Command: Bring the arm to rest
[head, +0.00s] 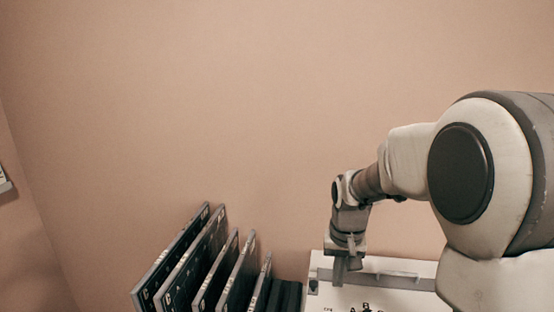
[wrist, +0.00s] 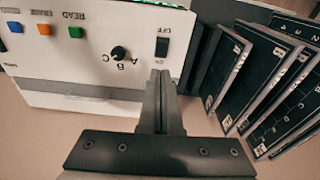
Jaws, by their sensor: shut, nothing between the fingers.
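My gripper (head: 340,270) hangs at the end of my arm, at the left front of a white machine (head: 400,264). In the wrist view my gripper (wrist: 160,80) points at the machine's panel (wrist: 90,78), with its two fingers together and nothing between them. The fingertips show just below a black rocker switch (wrist: 162,47) and right of a black knob marked A, B, C (wrist: 118,53). I cannot tell whether the fingers touch the panel. In the head view my arm bends down from the right side and hides part of the machine.
Several dark upright plates (head: 205,262) lean in a row left of the machine; they also show in the wrist view (wrist: 285,85). The panel has blue (wrist: 14,27), orange (wrist: 44,29) and green (wrist: 75,32) buttons. A bare wall (head: 250,100) stands behind, with free room above the plates.

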